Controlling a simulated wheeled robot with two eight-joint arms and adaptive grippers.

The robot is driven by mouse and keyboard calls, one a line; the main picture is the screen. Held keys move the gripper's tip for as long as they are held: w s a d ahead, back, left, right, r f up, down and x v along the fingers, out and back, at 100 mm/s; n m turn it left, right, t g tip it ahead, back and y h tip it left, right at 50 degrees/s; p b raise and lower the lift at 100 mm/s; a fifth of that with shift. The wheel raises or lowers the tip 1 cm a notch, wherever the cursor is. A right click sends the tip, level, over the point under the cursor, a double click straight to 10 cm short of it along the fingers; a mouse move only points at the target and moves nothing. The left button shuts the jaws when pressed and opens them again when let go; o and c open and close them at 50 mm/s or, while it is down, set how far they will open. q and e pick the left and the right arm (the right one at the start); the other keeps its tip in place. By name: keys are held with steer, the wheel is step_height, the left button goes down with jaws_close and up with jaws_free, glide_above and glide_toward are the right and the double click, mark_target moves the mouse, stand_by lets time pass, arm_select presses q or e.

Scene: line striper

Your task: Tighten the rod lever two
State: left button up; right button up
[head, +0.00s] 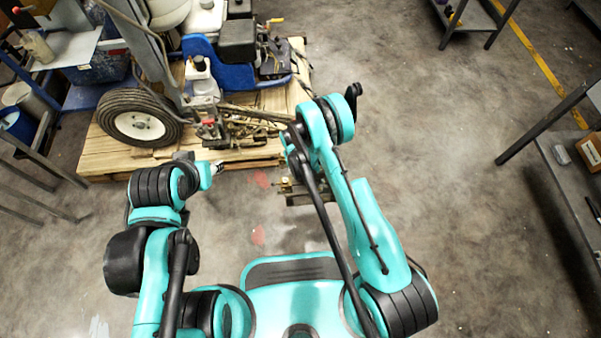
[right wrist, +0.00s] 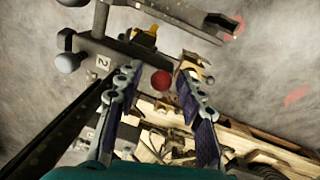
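The line striper (head: 204,45) stands on a wooden pallet. In the right wrist view, a metal bar assembly (right wrist: 128,48) carries a tag marked 2 (right wrist: 103,62) and a grey round knob (right wrist: 67,63). A red round knob (right wrist: 161,82) shows between the two fingers of my right gripper (right wrist: 160,76). The fingers are apart, with visible gaps on both sides of the red knob. Which part is the rod lever two is not certain. In the head view my right arm largely hides its gripper. My left gripper (head: 213,168) is near the pallet's front edge; its fingers are too small to read.
The wooden pallet (head: 104,153) lies ahead, with a black wheel (head: 138,117) at its left. A metal bracket (head: 306,199) sticks out in front of it. A grey table (head: 575,190) with a cardboard box stands at right. The floor between is clear.

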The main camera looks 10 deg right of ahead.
steer(key=shift+f, duration=0.35)
jaws_close()
steer(key=shift+w, duration=0.1)
steer(key=shift+w+r+g, duration=0.2)
steer(key=shift+w+g, duration=0.2)
steer(key=shift+g, duration=0.65)
steer(key=shift+w+r+g, duration=0.2)
steer(key=shift+w+g, duration=0.15)
steer(key=shift+g, duration=0.7)
